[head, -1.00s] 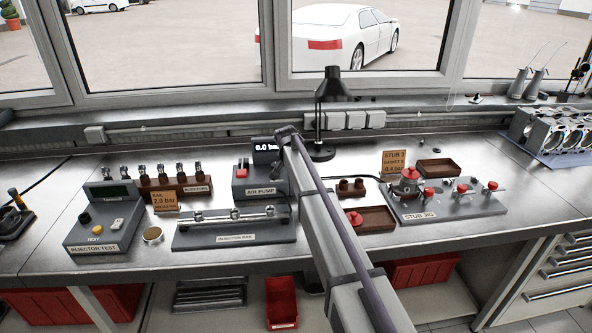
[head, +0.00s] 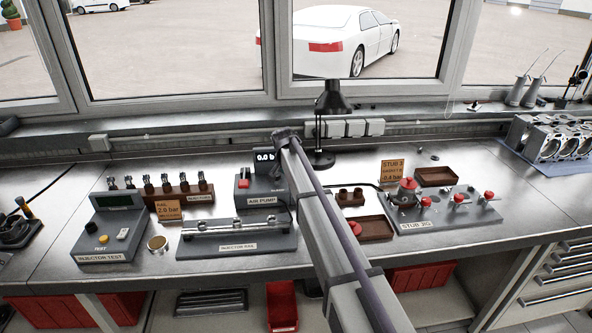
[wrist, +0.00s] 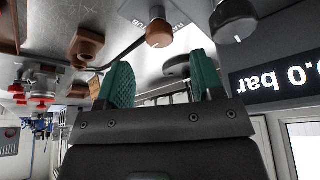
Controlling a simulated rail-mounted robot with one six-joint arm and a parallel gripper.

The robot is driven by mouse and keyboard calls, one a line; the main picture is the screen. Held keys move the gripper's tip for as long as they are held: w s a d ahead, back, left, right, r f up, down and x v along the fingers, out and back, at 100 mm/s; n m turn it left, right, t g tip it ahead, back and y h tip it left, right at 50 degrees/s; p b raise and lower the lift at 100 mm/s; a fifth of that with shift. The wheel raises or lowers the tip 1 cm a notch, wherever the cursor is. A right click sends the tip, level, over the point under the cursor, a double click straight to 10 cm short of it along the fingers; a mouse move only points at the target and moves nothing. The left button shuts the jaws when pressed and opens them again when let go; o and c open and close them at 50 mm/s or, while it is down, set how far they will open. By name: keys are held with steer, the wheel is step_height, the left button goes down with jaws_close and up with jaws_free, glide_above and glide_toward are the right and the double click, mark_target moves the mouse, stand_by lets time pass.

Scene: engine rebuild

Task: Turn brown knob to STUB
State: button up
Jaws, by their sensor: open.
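The brown knob (wrist: 158,34) is at the top middle of the wrist view, which is upside down. It has a pale pointer mark, and the lettering beside it is partly hidden, so I cannot tell its setting. My gripper (wrist: 160,80) is open and empty, with its two teal fingers on either side of and apart from the knob. The air pump (head: 262,197) stands mid-bench in the head view, partly hidden by my arm. Its display (head: 265,155) reads 0.0; the wrist view shows 0.0 bar on the display (wrist: 275,80). My gripper is hidden in the head view.
A black-and-grey knob (wrist: 233,20) is right of the brown one in the wrist view. The stub jig (head: 440,220) with red-topped parts is at right. The injector rail (head: 237,245) lies in front of the pump. A black lamp (head: 333,105) stands behind.

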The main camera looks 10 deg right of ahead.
steer(key=p+v, duration=0.3)
steer(key=v, duration=0.2)
steer(key=shift+s+a+r, duration=0.1)
steer(key=shift+s+r, duration=0.05)
steer(key=shift+r, duration=0.15)
steer(key=s+d+f+n+g+y+b, duration=0.1)
steer(key=s+d+f+n+b, duration=0.1)
steer(key=s, duration=1.9)
steer(key=s+d+f+n+g+y+b, duration=0.1)
steer(key=s+n, duration=0.4)
steer(key=s, duration=1.7)
step_height(320, 180, down, 2)
steer(key=shift+d+f+g+y+b, duration=0.2)
steer(key=shift+d+g+y+b, duration=0.15)
steer(key=shift+g, duration=0.45)
